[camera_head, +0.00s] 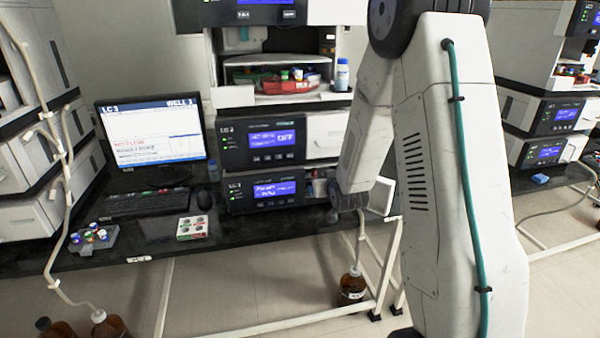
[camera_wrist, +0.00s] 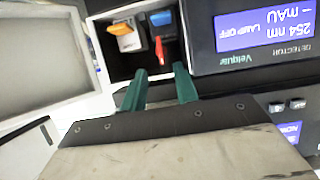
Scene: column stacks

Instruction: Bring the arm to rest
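My gripper (camera_wrist: 160,71) shows in the wrist view with two teal fingers apart and nothing between them. The fingers point at an open compartment (camera_wrist: 113,70) beside a detector (camera_wrist: 262,28) with a blue screen. In the head view my arm (camera_head: 435,170) stands large at right of centre and bends down to the bench front beside the LC 3 stack (camera_head: 262,143). The gripper fingers cannot be made out there.
The compartment holds an orange-and-white item (camera_wrist: 127,37) and a blue-and-red item (camera_wrist: 161,30). Its pale door (camera_wrist: 45,50) hangs open. On the bench (camera_head: 130,262) are a monitor (camera_head: 152,132), a keyboard (camera_head: 147,202), a vial rack (camera_head: 92,240) and a small box (camera_head: 192,228). A brown bottle (camera_head: 352,287) stands below.

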